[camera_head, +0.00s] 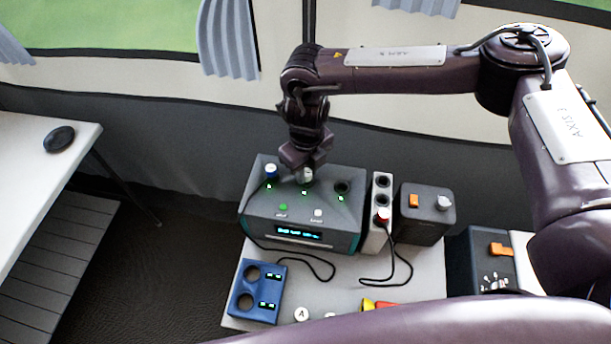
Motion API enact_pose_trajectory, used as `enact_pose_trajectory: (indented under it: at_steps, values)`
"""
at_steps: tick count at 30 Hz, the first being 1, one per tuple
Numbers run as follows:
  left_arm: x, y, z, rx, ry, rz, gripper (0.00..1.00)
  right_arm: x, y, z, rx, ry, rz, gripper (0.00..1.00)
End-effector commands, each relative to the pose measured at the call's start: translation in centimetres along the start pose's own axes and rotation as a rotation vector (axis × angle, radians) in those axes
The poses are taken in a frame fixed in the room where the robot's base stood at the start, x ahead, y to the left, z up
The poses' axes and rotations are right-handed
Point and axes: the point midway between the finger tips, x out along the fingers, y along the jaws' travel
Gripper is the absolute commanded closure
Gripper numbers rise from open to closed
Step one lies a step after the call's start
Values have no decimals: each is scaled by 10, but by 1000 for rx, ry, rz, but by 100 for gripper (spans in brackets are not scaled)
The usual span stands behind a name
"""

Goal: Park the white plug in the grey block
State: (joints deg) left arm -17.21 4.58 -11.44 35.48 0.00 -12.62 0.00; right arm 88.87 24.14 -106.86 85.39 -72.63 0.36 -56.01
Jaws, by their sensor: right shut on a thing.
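The white plug (306,176) is at the middle socket on top of the dark grey device, partly hidden by my right gripper (304,163). The gripper points down from above and is shut on it. I cannot tell whether the plug is seated or just above the socket. The grey block (374,237) is a narrow, pale upright block right of the device. Two dark holes show at its upper end, and a red plug (382,215) with a black cable sits at its near end. My left gripper is not in view.
The device (262,205) has a lit display, a blue-and-white plug (270,171) at left and an open socket at right. A dark box (425,225) stands right of the grey block. A blue two-hole holder (241,307) and looping cables lie in front.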

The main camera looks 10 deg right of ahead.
Motion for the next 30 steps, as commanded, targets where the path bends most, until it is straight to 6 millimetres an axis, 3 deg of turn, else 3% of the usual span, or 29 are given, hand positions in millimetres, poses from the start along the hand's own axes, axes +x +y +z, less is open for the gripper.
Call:
enact_pose_trajectory:
  at_steps: [30]
  values:
    - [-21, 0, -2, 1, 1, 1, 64, -31, 0, 0, 0, -1, 0, 99]
